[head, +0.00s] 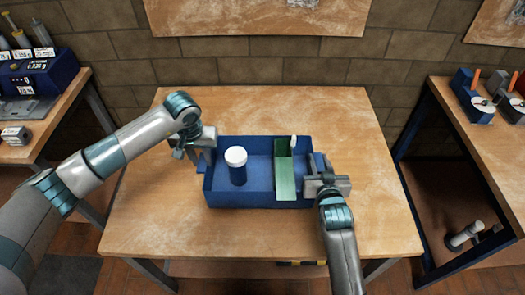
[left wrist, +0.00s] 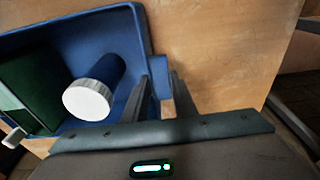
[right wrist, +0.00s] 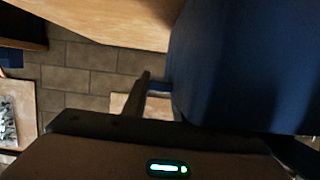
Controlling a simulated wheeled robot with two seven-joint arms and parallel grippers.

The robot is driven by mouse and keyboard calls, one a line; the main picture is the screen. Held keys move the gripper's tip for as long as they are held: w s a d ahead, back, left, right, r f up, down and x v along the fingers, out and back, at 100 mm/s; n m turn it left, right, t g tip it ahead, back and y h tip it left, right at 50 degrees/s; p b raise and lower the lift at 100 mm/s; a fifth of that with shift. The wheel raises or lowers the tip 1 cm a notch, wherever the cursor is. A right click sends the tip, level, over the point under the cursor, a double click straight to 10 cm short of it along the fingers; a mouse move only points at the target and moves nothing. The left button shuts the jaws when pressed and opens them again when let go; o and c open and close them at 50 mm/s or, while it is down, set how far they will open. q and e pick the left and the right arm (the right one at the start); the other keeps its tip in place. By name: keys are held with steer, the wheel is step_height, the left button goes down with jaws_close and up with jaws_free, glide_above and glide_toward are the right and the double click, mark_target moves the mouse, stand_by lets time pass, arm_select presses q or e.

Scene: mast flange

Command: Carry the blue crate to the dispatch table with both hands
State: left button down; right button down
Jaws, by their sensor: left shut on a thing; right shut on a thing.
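The blue crate (head: 240,198) is upright over the middle wooden table (head: 160,225); I cannot tell whether it touches the top. It holds a blue jar with a white lid (head: 236,157) and a green piece (head: 285,175) with a small white end. My left gripper (head: 204,160) is shut on the crate's left end; the left wrist view shows the blue handle (left wrist: 160,72) between its fingers. My right gripper (head: 318,182) is shut on the right end. In the right wrist view the crate wall (right wrist: 230,70) hides part of that grip. No label shows which table is the dispatch table.
A left table (head: 50,130) carries a blue device and several bottles. A right table (head: 455,125) with a dark blue frame carries blue holders, with a grey cylinder (head: 465,235) below. Brick wall (head: 230,65) stands behind. The middle table is bare around the crate.

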arm_select(q)
steer(key=shift+w+a+r, duration=0.1)
steer(key=shift+r, duration=0.05)
